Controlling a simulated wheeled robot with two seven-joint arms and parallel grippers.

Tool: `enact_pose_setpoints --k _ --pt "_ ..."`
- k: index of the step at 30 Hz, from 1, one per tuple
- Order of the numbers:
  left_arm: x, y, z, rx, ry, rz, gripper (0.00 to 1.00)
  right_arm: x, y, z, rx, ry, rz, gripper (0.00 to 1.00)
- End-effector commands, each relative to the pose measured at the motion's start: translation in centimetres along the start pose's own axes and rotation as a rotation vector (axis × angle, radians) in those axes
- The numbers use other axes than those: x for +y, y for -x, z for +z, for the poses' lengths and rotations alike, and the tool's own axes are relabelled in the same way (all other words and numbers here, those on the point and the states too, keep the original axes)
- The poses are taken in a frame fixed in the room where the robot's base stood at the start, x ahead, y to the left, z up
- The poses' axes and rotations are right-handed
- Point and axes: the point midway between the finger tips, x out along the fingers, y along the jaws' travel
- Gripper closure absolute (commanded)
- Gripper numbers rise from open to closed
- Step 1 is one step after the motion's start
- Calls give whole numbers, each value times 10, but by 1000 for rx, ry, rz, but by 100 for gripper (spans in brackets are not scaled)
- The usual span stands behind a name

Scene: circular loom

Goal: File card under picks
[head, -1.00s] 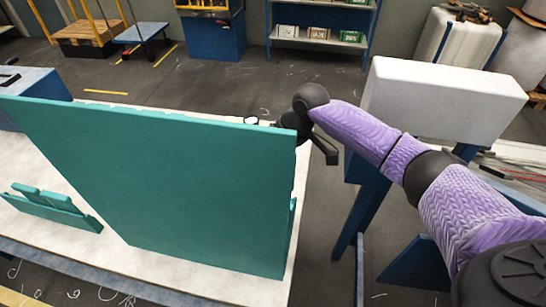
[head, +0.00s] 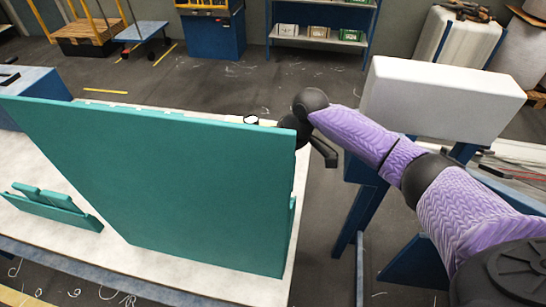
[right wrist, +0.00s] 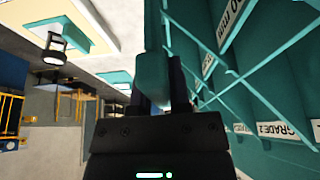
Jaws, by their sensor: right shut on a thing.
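A large teal upright board (head: 160,180) stands on the white table and hides most of what is behind it in the head view. My right arm reaches behind its right edge, so the gripper's fingers are hidden there. In the right wrist view my right gripper (right wrist: 165,92) is shut on a teal piece (right wrist: 152,75); I cannot tell whether it is the card. Beside it on the right is a teal rack (right wrist: 245,75) with crossing strips and white labels. One label (right wrist: 280,130) reads "GRADE 2"; I see no "picks" label. My left gripper is not in view.
A small teal holder (head: 50,208) lies on the white table (head: 120,258) left of the board. A small lamp-like item (head: 251,119) shows over the board's top edge. A white block (head: 440,100) on a blue stand is beyond my right arm.

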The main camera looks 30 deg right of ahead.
Motion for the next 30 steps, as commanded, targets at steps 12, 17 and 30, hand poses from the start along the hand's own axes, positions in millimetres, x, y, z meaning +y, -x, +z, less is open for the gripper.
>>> enact_pose_setpoints --k 12,17,30 --pt "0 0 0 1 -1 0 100 0 -1 0 0 0 0 100" --pt "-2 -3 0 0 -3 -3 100 0 -5 2 1 0 0 100" --pt "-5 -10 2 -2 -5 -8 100 0 -18 7 1 0 0 100"
